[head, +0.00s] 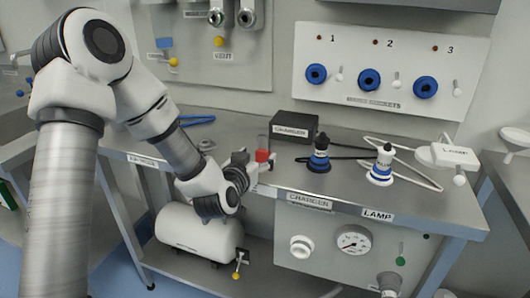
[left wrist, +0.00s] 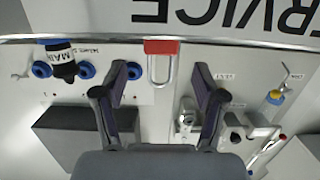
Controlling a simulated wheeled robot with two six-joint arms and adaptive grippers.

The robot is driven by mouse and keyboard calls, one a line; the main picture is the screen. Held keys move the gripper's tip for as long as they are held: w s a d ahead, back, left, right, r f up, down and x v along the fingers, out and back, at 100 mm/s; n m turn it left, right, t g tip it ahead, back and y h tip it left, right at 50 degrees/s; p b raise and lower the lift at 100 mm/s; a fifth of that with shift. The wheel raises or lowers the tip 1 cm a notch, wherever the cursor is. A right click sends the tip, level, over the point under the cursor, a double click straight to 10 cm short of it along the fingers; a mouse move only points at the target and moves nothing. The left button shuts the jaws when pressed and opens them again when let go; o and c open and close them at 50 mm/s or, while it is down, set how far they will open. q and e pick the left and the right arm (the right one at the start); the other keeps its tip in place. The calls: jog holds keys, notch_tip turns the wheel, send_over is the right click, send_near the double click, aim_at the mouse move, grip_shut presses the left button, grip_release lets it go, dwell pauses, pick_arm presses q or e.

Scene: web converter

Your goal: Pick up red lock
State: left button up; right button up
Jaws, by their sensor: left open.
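The red lock (head: 263,156) is on the grey workbench, in front of the black charger box. In the left wrist view, its red body (left wrist: 161,47) is at top centre and its silver shackle points down in the picture. My left gripper (head: 258,170) is right at the lock in the head view and partly hides the area around it. In the left wrist view, the gripper (left wrist: 163,76) is open, with the shackle showing between its fingertips and a gap on both sides. I cannot tell the exact depth between them. My right gripper is not in view.
The black charger box (head: 294,127) stands just behind the lock. A panel with three blue sockets (head: 369,80) is on the wall. A blue-handled tool (head: 197,120) lies on the left.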

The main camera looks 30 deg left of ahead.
aim_at(262, 152)
pick_arm(q)
jog(key=x, duration=0.5)
jog(key=shift+w+a+f, duration=0.1)
jog(key=shift+w+f, duration=0.2)
jog(key=shift+f, duration=0.1)
jog(key=shift+s+r, duration=0.1)
jog(key=shift+s, duration=0.05)
jog(key=c, duration=1.3)
jog(key=shift+o, duration=0.2)
